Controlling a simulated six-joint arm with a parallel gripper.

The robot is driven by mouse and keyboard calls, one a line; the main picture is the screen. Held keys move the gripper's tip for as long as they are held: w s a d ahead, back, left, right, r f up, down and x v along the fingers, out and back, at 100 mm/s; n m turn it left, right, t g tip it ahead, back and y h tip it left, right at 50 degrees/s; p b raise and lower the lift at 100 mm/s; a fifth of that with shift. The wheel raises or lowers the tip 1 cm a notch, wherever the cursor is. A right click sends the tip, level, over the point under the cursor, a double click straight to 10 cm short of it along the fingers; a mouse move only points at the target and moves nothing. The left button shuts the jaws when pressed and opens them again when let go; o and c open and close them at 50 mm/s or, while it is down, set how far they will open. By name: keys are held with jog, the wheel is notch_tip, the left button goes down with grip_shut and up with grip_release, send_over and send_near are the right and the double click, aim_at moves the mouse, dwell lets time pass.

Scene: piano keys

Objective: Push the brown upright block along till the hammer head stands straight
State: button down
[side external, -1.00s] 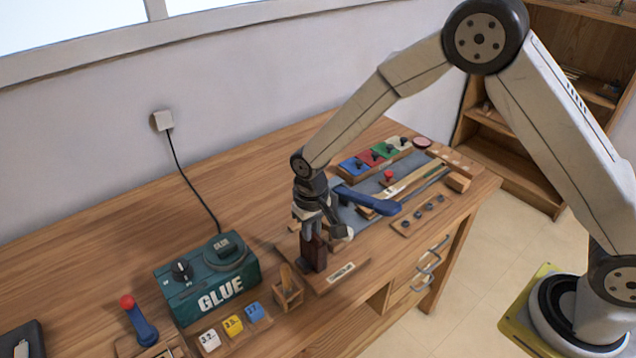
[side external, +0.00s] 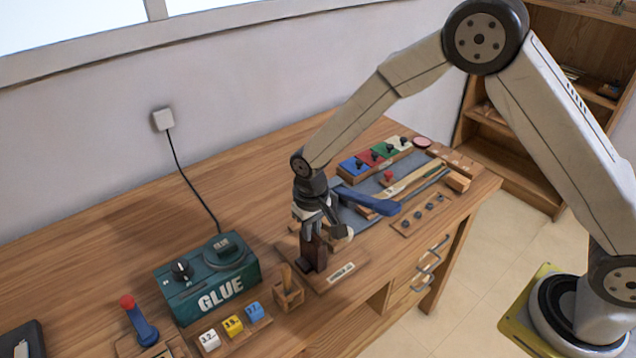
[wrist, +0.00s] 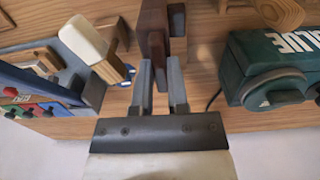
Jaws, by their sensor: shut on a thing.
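The brown upright block (side external: 314,254) stands on a wooden base board (side external: 338,279) with a small label. My gripper (side external: 312,236) reaches down over it, its fingers on the block's upper part. In the wrist view, the dark brown block (wrist: 152,30) lies between the two grey fingers of my gripper (wrist: 159,78), which are shut on it. A pale hammer head (wrist: 84,38) on a wooden piece shows left of the block in the wrist view. In the side view the pale head is partly hidden beside my gripper, and its exact tilt is hard to tell.
A green glue pot box (side external: 208,277) stands left of the block, with a small wooden holder (side external: 288,290) and coloured cubes (side external: 233,325) in front. A blue-handled tool (side external: 372,205) lies right of my gripper. Coloured swatches (side external: 376,155) sit farther back. The table's back left is clear.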

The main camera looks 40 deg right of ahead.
jog(key=shift+d, duration=2)
jog(key=c, duration=0.6)
grip_release()
jog(key=shift+r, duration=0.15)
jog(key=shift+r, duration=3.8)
jog(key=shift+s, duration=0.1)
